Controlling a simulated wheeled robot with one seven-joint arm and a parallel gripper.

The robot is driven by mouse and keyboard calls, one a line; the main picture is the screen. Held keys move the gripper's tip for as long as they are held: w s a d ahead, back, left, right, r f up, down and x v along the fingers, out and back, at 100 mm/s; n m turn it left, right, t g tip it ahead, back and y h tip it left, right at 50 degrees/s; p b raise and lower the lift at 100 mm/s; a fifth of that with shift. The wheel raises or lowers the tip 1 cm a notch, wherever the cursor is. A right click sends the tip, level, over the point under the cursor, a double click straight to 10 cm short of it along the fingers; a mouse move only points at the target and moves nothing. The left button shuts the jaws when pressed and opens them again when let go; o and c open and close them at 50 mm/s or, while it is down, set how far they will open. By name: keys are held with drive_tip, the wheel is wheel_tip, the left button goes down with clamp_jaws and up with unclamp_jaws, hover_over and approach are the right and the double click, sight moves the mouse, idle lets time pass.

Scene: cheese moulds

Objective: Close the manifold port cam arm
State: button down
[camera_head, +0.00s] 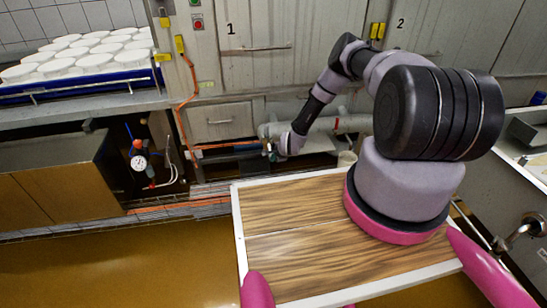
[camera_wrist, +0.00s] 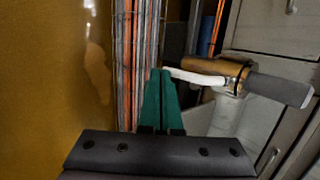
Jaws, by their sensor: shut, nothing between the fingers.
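A brass-coloured port fitting (camera_wrist: 222,67) shows right of centre in the wrist view, with a dark grey cylindrical piece (camera_wrist: 281,89) on its right end. A pale cam arm (camera_wrist: 196,77) sticks out from the fitting to the left. Its free end lies at the tips of my gripper's green fingers (camera_wrist: 160,74); I cannot tell whether they touch. The fingers are shut together with nothing between them. In the head view my gripper (camera_head: 269,151) is small, beside the left end of the pale manifold pipe (camera_head: 345,124). The cam arm is too small to make out there.
Orange and grey lines (camera_wrist: 125,60) run just left of the fingers. A pressure gauge (camera_head: 138,162) stands under the left counter. A rack of white moulds (camera_head: 80,60) is at upper left. A wooden-topped surface (camera_head: 290,250) fills the foreground. Wet brown floor (camera_head: 120,260) lies open at left.

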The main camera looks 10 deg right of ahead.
drive_tip(key=shift+x, duration=1)
drive_tip(key=shift+w+d+f, duration=0.1)
drive_tip(key=shift+d, duration=0.1)
